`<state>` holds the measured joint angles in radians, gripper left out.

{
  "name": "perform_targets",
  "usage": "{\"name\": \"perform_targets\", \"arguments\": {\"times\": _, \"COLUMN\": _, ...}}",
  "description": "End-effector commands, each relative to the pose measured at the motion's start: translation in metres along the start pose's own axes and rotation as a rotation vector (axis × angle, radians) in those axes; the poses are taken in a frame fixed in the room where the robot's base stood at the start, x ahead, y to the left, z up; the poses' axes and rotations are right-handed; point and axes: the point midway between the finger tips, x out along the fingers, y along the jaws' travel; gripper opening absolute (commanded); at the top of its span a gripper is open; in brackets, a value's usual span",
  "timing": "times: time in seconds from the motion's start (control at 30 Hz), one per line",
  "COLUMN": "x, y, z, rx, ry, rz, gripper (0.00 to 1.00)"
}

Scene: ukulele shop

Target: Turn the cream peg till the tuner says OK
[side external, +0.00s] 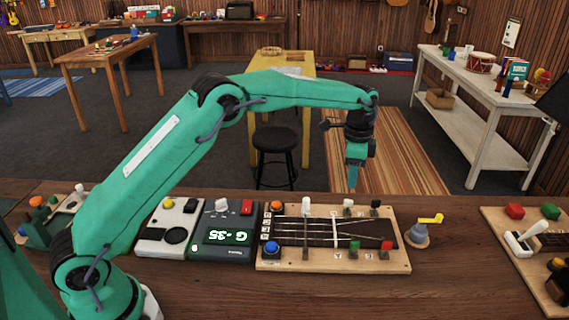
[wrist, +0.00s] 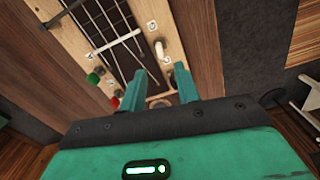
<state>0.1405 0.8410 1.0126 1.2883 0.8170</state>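The cream peg (side external: 348,204) stands upright on the far edge of a wooden string board (side external: 300,263). In the wrist view a pale peg (wrist: 160,49), which looks like the same one, shows just beyond the fingertips. My gripper (side external: 353,186) hangs pointing down, just above the cream peg and apart from it. In the wrist view its two fingers (wrist: 161,72) are apart with nothing between them. The tuner (side external: 223,238) stands left of the board and reads "G -35" in green.
A white peg (side external: 307,206), an orange peg (side external: 277,207) and a black peg (side external: 375,204) share the far edge. Blue (side external: 272,248), green (side external: 354,246) and red (side external: 387,246) knobs line the near edge. A grey knob with a yellow crank (side external: 430,220) stands right of the board.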

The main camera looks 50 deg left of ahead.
Motion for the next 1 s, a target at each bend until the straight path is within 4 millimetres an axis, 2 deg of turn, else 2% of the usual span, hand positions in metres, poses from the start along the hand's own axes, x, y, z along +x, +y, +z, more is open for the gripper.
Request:
{"name": "perform_targets", "arguments": {"times": 0.27, "x": 0.008, "y": 0.000, "z": 0.000, "rx": -0.001, "ry": -0.002, "rz": 0.002, "gripper": 0.32}}
{"name": "perform_targets", "arguments": {"times": 0.8, "x": 0.067, "y": 0.001, "z": 0.001, "rx": -0.002, "ry": -0.002, "rz": 0.002, "gripper": 0.32}}
{"name": "perform_targets", "arguments": {"times": 1.0, "x": 0.077, "y": 0.000, "z": 0.001, "rx": -0.002, "ry": 0.000, "rz": 0.000, "gripper": 0.32}}
